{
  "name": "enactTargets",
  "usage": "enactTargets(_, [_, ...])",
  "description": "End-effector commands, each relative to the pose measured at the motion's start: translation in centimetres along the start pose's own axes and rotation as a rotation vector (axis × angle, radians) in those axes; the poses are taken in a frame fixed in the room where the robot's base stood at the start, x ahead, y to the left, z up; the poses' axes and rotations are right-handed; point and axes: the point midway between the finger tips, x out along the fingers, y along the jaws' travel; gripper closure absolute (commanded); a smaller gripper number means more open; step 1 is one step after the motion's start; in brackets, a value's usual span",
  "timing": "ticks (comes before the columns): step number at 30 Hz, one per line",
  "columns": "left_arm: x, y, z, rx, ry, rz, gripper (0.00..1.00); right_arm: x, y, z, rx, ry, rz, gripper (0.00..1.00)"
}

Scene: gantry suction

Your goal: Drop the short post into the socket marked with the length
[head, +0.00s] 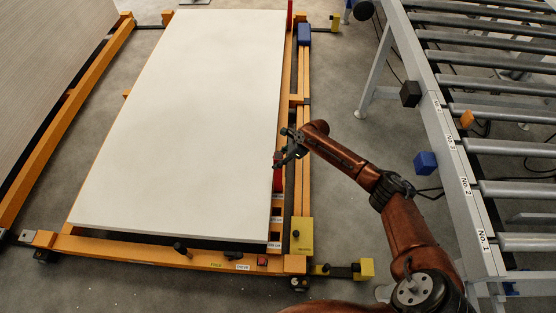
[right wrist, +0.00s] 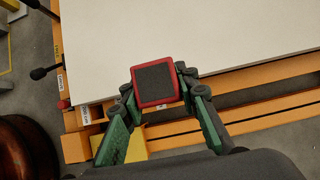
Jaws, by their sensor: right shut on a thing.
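My right gripper (head: 281,160) is over the right edge of the white board (head: 185,110). In the right wrist view its green-sided fingers (right wrist: 157,97) are shut on a red square post (right wrist: 155,84) with a dark end face, seen end-on. In the head view the red post (head: 278,180) shows just below the fingertips, beside the orange rail. My left gripper is not in view.
Another red post (head: 290,12) stands at the rail's far end, near a blue block (head: 304,34). A yellow box (head: 302,236) is at the front right corner. Dark knobs (head: 180,248) stand on the front beam. A roller conveyor (head: 480,145) lies to the right.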

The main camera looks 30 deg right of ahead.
Motion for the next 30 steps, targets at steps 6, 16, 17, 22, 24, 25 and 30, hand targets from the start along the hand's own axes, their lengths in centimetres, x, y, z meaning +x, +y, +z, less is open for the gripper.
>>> enactTargets(6, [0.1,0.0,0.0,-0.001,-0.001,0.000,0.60,0.1,-0.1,0.1,-0.001,-0.004,-0.003,1.00])
enactTargets(16, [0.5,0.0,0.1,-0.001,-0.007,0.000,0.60,1.0,-0.1,-0.6,0.000,-0.003,-0.002,1.00])
enactTargets(17, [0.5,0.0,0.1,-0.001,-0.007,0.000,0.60,1.1,-0.1,-0.6,0.000,-0.003,-0.002,1.00])
enactTargets(22, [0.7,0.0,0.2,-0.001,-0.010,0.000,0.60,1.6,-0.1,-0.9,-0.001,-0.003,-0.002,1.00])
enactTargets(24, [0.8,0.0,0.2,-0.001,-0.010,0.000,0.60,1.8,-0.1,-1.0,-0.001,-0.003,-0.002,1.00])
enactTargets(25, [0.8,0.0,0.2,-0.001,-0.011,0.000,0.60,1.9,-0.1,-1.1,-0.001,-0.003,-0.002,1.00])
enactTargets(30, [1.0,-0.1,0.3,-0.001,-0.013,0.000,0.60,2.4,-0.1,-1.4,0.000,-0.003,-0.002,1.00])
